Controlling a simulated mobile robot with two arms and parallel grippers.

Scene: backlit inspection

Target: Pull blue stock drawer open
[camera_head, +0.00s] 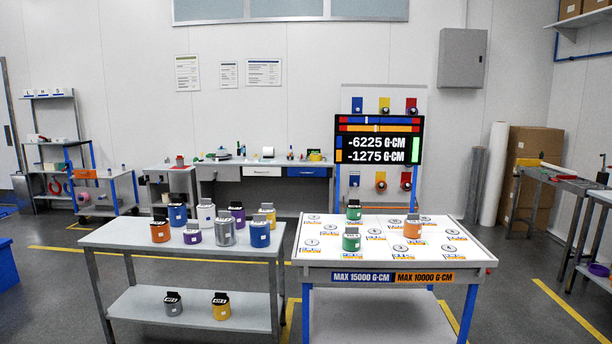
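A blue drawer front (307,172) with a small white label or handle sits under the top of the long grey workbench (220,167) against the back wall. It looks flush with the bench front, so it appears shut. A similar white drawer front (262,171) is beside it on the left. The digital display panel stands just to the right of the blue drawer. Neither of my grippers shows in this view.
A grey table (110,236) with several coloured canisters and a white table (460,252) with canisters stand between me and the bench. A narrow floor gap separates them. The display (379,139) rises behind the white table. Shelves stand at left.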

